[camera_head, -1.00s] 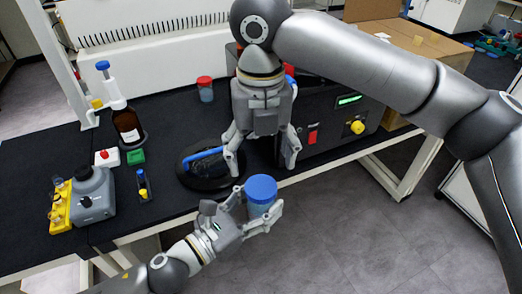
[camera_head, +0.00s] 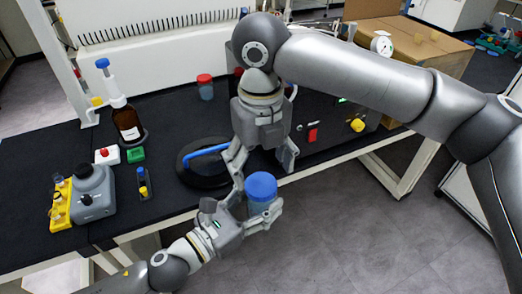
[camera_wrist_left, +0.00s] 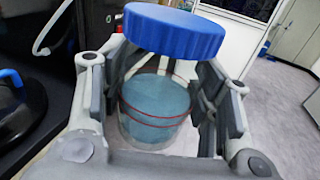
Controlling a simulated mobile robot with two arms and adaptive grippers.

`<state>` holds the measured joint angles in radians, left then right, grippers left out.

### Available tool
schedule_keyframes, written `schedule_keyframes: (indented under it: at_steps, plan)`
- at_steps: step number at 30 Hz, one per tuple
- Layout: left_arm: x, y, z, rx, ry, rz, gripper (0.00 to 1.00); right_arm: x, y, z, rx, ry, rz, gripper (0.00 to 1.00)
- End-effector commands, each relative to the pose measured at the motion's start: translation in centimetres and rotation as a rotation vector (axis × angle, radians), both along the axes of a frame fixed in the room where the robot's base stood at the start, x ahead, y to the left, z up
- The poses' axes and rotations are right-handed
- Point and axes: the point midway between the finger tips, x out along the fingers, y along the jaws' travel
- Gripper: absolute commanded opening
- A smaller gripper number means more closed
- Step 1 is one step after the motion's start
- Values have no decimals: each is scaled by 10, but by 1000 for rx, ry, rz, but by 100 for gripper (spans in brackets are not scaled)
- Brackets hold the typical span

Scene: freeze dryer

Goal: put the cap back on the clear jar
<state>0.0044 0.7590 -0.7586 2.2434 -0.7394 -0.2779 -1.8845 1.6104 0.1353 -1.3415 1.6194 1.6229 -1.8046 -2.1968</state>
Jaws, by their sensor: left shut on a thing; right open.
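The clear jar (camera_head: 259,209) has bluish contents and is held off the bench's front edge. The wrist view shows the jar (camera_wrist_left: 155,112) with red lines around it. The blue cap (camera_head: 261,186) is on top of the jar's mouth; the cap (camera_wrist_left: 174,31) looks slightly tilted in the wrist view, and I cannot tell whether it is fully seated. My left gripper (camera_head: 254,208) is shut around the jar's body, fingers on both sides. My right gripper (camera_head: 264,172) is open just above and behind the cap, apart from it as far as I can see.
A round black lid with a blue handle (camera_head: 206,150) lies on the bench behind the jar. A red-capped jar (camera_head: 205,88), brown bottle (camera_head: 127,122) and grey bottle (camera_head: 92,196) stand further left. A control box with a yellow knob (camera_head: 357,125) is right. Floor is clear in front.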

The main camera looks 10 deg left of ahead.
Motion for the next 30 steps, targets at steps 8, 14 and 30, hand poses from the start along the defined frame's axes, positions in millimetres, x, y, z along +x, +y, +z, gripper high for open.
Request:
schedule_keyframes:
  at_steps: [8,14,30]
  plan:
    - [0,0,1,-1,-2,0,0,0,-1,-37,-1,0,-1,75]
    - [0,0,1,-1,-2,0,0,0,0,-45,1,-1,0,75]
    - [0,0,1,-1,-2,0,0,0,0,-45,0,0,0,34]
